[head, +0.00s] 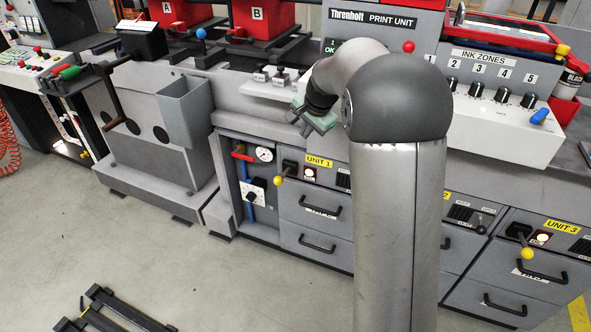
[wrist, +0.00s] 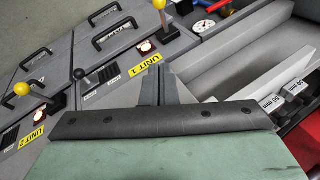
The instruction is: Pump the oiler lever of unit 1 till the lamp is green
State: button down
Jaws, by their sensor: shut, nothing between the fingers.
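The unit 1 oiler lever (head: 279,180) has a yellow ball knob and sticks out from the dark mount at the left of the unit 1 panel. In the wrist view its yellow knob (wrist: 159,4) is at the top edge. The unit 1 lamp (head: 310,172) sits just right of the lever, and shows pale white in a dark reddish surround; it also shows in the wrist view (wrist: 146,46). The yellow UNIT 1 label (head: 319,161) is above it. My gripper (head: 313,122) is shut and empty, above the panel and apart from the lever.
Drawers with black handles (head: 320,209) are below the panel. A red-handled valve and gauge (head: 264,154) are left of the lever. The ink-zone console (head: 500,115) overhangs at right. Unit 3 (head: 563,226) has a similar lever.

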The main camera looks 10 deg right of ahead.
jog(key=shift+w+a+f, duration=0.1)
jog(key=shift+a, duration=0.05)
send_over(282, 178)
jog(key=s+d, duration=0.1)
jog(key=s, duration=0.1)
notch_tip(282, 178, down, 20)
jog(key=shift+a+f, duration=0.25)
jog(key=shift+f, duration=0.25)
